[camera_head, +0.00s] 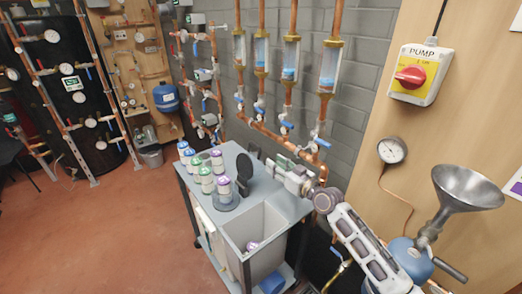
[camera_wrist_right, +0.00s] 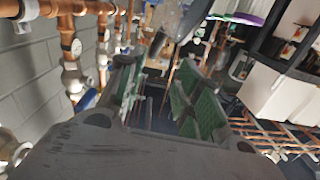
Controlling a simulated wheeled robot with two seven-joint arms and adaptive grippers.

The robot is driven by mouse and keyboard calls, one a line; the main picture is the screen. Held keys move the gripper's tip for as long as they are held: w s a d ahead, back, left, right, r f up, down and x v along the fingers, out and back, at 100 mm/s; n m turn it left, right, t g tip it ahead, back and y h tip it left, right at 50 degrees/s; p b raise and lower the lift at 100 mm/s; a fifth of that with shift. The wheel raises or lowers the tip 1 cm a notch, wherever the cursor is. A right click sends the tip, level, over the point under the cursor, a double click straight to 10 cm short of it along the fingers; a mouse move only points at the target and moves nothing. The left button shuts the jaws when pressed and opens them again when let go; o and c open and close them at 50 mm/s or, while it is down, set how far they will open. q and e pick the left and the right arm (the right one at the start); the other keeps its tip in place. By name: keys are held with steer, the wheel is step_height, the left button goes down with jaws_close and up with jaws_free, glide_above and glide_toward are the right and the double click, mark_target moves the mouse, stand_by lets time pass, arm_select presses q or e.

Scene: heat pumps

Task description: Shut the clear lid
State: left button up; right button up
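The flap cannot be made out surely in that view. My left gripper is not in view.
Several cans (camera_head: 206,178) crowd the left of the cart (camera_head: 284,199). An open basin (camera_head: 262,225) at its front holds one purple-marked can (camera_head: 252,245). Copper pipes with blue valves (camera_head: 283,125) run along the wall behind. A funnel (camera_head: 466,188) stands at right.

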steer(key=shift+w+d+r, duration=0.15)
steer(key=shift+d+r, duration=0.3)
steer(key=shift+d, duration=0.05)
